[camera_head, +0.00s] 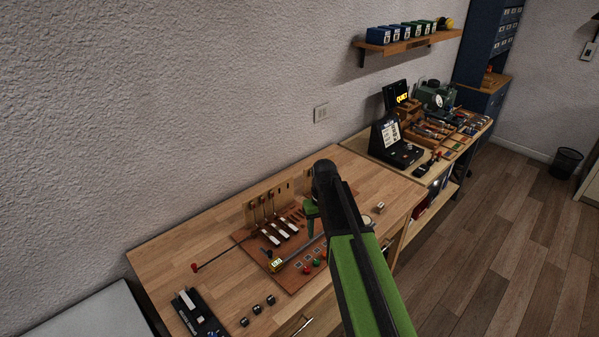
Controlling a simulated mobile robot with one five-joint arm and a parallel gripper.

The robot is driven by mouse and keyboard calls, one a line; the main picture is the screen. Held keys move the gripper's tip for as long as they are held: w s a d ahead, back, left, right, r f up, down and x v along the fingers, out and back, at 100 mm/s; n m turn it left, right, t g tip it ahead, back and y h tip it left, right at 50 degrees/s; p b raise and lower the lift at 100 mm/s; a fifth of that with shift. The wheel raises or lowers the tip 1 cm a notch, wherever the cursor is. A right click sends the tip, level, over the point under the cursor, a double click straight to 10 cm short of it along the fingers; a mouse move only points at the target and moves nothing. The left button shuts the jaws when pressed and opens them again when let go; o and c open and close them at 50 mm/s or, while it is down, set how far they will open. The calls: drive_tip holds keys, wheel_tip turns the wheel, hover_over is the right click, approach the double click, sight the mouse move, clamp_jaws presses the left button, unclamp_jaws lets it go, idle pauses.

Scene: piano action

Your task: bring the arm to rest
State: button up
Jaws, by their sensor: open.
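My arm reaches up from the bottom of the view, then bends down at a black joint over the wooden workbench (190,237). The arm link partly hides the right of the model. The model has a brown base board, several white-topped keys (278,232) and an upright wooden back (266,205). I cannot tell whether the gripper touches it.
A red-ended rod (215,255) lies left of the model. Several small black cylinders (257,308) and a black device (197,312) sit in front. A second bench with a black case (395,145) and tools stands behind right. A shelf (410,43) hangs above.

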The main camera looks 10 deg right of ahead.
drive_tip(key=s+f+m+b, duration=0.2)
drive_tip(key=s+f+b, duration=0.4)
drive_tip(key=s, duration=0.8)
wheel_tip(320, 180, down, 2)
drive_tip(key=shift+s+f, duration=0.1)
drive_tip(key=shift+s, duration=0.15)
